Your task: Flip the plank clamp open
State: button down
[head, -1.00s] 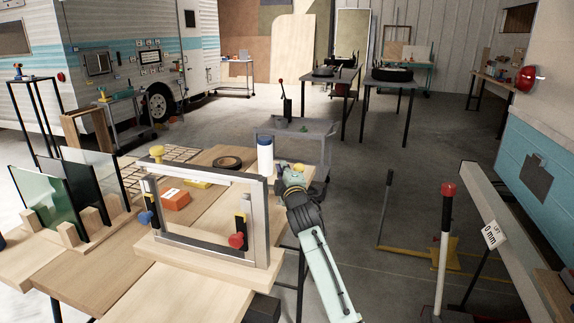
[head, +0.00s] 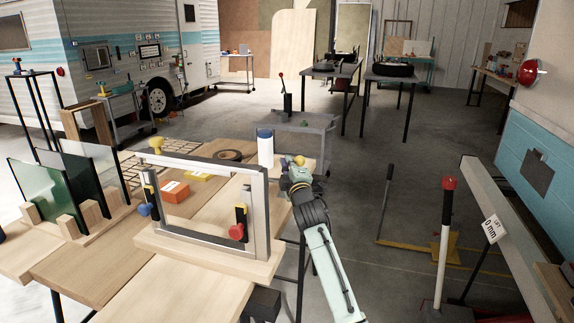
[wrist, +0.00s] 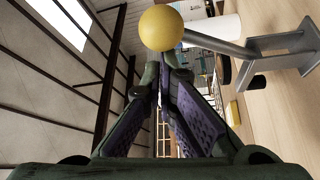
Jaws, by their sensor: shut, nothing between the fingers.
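A yellow ball knob (wrist: 172,28) shows large in the wrist view, just beyond my fingertips and a little above them in the picture. A grey metal lever and bracket (wrist: 265,48), apparently part of the plank clamp, lies right of it by the wood surface. In the head view the yellow ball (head: 299,160) sits at the workbench's right edge, at the end of my arm. My gripper (wrist: 158,72) is shut and empty, its fingertips together. I cannot tell whether it touches the ball. The clamp's base is hidden in the head view.
A metal frame (head: 200,243) with blue and red knobs stands on a wooden board left of my arm. A white bottle with a blue lid (head: 265,150) is close to the gripper. Glass panes (head: 45,190) stand far left. A grey cart (head: 300,122) stands behind.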

jog(key=shift+d+f, duration=0.1)
jog(key=shift+d, duration=0.05)
jog(key=s+d+f+m+t+h+b, duration=0.1)
jog(key=d+f+m+t+h+b, duration=0.2)
jog(key=m+b, duration=0.7)
notch_tip(320, 180, down, 2)
jog(key=shift+s+d+f+t+h+b, duration=0.15)
jog(key=shift+s+d+t+h+b, duration=0.25)
jog(key=shift+d+b, duration=0.8)
jog(key=shift+f, duration=0.1)
jog(key=v, duration=1.2)
